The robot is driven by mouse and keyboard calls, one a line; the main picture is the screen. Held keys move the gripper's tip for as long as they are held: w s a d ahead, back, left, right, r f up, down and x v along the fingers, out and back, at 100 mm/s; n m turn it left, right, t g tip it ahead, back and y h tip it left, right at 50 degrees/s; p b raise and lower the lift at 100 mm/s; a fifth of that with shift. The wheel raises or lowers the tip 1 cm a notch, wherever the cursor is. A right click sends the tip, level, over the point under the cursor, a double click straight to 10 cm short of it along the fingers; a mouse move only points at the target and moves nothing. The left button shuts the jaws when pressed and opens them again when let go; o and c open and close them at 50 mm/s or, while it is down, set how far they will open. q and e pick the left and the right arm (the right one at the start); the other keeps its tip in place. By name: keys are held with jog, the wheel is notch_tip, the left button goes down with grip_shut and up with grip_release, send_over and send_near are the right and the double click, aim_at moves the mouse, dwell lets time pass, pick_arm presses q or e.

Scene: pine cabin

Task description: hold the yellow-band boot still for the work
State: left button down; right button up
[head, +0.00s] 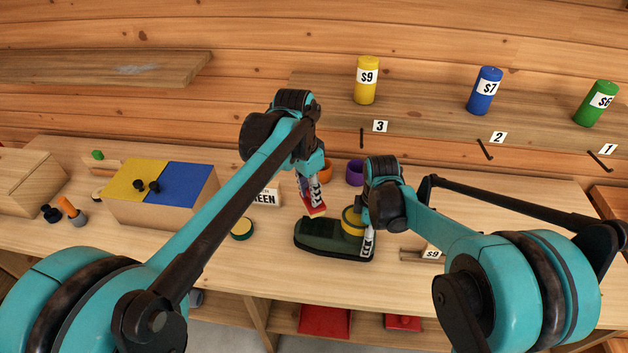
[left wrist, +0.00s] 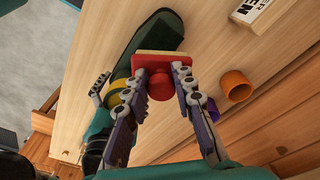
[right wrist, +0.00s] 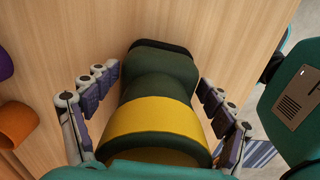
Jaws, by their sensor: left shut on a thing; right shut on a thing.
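The dark green boot (head: 322,238) with a yellow band (head: 351,221) lies on the bench, toe to the left in the head view. My right gripper (head: 368,236) is shut on the boot around its yellow-band shaft; the right wrist view shows the fingers on both sides of the band (right wrist: 150,121). My left gripper (head: 313,192) is shut on the red knob (left wrist: 160,86) of a small block with a red and cream base (left wrist: 160,57). The block is over or beside the boot's middle; I cannot tell if they touch.
An orange cup (left wrist: 236,86) and a purple cup (head: 355,173) stand behind the boot. A round yellow-topped tin (head: 242,230) sits to its left, near a lettered sign (head: 266,196). A box with yellow and blue lids (head: 160,209) is farther left. Priced canisters stand on the shelf (head: 430,108).

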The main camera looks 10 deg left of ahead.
pick_arm(q)
jog(key=shift+f+m, duration=0.4)
jog(key=shift+f, duration=3.7)
jog(key=shift+d+f, duration=0.2)
jog(key=shift+d, duration=0.05)
jog(key=shift+s+d+r, duration=0.1)
jog(key=shift+s+d, duration=0.05)
jog(key=shift+d, duration=1.05)
jog(key=shift+a+r, duration=0.2)
jog(key=shift+a, duration=0.55)
jog(key=shift+a+r, duration=0.2)
jog(key=shift+a, duration=0.55)
jog(key=shift+r, duration=3.5)
